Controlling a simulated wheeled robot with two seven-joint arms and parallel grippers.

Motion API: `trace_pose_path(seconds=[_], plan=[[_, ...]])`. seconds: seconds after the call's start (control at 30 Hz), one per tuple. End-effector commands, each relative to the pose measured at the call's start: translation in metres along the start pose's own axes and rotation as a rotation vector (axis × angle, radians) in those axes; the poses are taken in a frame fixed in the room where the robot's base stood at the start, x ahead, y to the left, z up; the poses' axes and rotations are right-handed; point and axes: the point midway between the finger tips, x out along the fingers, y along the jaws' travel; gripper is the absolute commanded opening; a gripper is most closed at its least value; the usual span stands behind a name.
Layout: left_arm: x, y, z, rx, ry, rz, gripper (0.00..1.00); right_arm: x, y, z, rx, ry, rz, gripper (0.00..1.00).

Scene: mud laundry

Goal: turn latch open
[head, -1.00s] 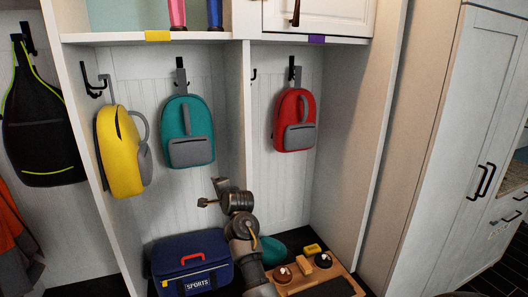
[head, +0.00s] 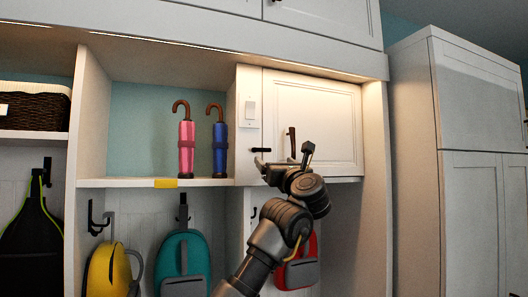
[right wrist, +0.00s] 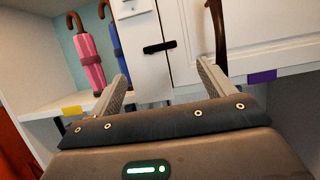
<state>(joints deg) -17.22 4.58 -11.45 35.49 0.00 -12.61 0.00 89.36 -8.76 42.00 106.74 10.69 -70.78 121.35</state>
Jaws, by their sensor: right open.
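A small black latch bar (head: 260,150) lies horizontal on the white panel just left of the cabinet door. It also shows in the right wrist view (right wrist: 158,47), between and beyond my fingertips. The white cabinet door (head: 325,120) is closed, with a dark upright handle (head: 291,142) near its left edge; the handle (right wrist: 217,30) is beyond my right-hand finger in the right wrist view. My right gripper (head: 283,157) is open and empty, raised in front of the panel and door, near the latch. I cannot tell whether it touches anything. My left gripper is not in view.
A white switch plate (head: 250,110) is above the latch. A pink umbrella (head: 186,145) and a blue umbrella (head: 219,148) stand on the shelf (head: 125,183) to the left. Yellow (head: 107,272), teal (head: 182,265) and red (head: 299,266) backpacks hang below.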

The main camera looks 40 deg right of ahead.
Motion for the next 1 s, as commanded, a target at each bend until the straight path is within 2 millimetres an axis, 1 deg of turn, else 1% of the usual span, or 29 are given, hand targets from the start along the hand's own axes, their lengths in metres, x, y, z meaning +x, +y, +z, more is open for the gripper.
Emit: trace_pose_path(seconds=[0.17, 0.3, 0.5, 0.6, 0.7, 0.97, 1.0], plan=[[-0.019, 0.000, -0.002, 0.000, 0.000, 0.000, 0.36, 0.032, 0.001, 0.006, -0.001, 0.002, 0.003, 0.82], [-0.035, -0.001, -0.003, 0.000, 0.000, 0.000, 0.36, 0.059, 0.001, 0.006, -0.002, 0.003, 0.003, 0.82], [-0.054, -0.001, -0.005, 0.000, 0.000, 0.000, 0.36, 0.089, 0.001, 0.004, -0.003, 0.002, 0.002, 0.82], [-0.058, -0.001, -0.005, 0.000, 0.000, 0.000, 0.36, 0.097, 0.001, 0.003, -0.003, 0.002, 0.002, 0.82], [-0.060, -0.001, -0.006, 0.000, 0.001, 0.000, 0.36, 0.100, 0.001, 0.002, -0.004, 0.000, 0.002, 0.82], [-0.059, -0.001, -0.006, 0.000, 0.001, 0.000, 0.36, 0.101, 0.001, 0.000, -0.003, -0.001, 0.001, 0.82], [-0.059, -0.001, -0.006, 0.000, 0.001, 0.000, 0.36, 0.101, 0.001, 0.000, -0.003, -0.001, 0.001, 0.79]])
